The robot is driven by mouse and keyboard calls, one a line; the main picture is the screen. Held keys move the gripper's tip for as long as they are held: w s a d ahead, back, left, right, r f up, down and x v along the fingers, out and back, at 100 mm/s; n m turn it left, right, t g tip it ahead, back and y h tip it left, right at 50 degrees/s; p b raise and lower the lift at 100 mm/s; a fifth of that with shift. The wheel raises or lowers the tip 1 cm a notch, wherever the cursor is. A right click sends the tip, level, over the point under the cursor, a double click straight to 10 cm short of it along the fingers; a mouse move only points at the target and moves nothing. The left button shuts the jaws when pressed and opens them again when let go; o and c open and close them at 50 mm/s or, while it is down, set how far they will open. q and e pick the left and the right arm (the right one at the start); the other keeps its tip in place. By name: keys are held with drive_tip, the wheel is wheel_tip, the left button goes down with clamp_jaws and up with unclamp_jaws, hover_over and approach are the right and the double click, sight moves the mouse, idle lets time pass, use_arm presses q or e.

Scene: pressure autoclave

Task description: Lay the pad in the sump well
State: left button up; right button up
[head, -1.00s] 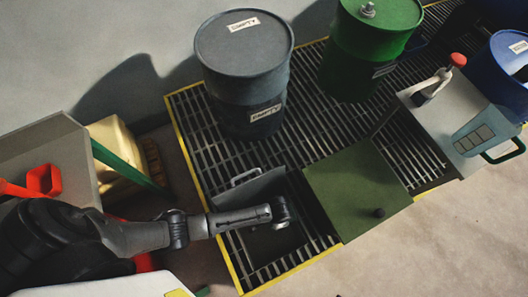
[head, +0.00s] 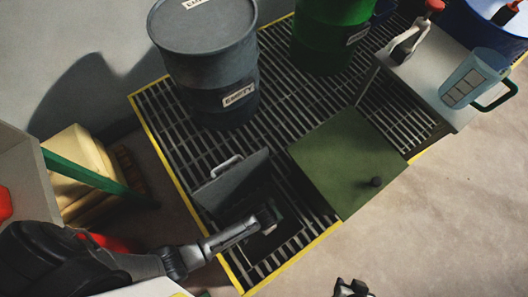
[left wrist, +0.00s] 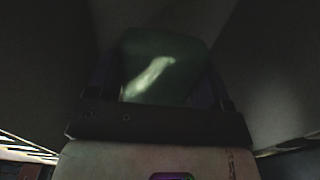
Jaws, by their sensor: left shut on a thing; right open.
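The sump well (head: 262,199) is a dark square opening in the grating, with its grey lid (head: 232,181) tilted up at the far-left side. My left arm reaches over the near edge, and its gripper (head: 268,222) points down into the well; its fingertips are hidden in the head view. In the left wrist view, a dull green block, the pad (left wrist: 160,68), sits between the fingers of my left gripper (left wrist: 158,85), which is shut on it. Dark walls surround it; whether it touches the floor cannot be told. My right gripper (head: 352,288) is open and empty at the bottom edge.
A green panel (head: 345,160) with a black knob lies right of the well. A grey drum (head: 205,70) and a green drum (head: 325,40) stand behind on the grating (head: 160,105). A bench with a blue jug (head: 470,80) is at right. The front-right floor is clear.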

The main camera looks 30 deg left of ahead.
use_arm(q)
wheel_tip(320, 180, down, 10)
drive_tip(key=b, duration=0.7)
drive_tip(key=shift+f, duration=0.15)
drive_tip(key=o, duration=0.9)
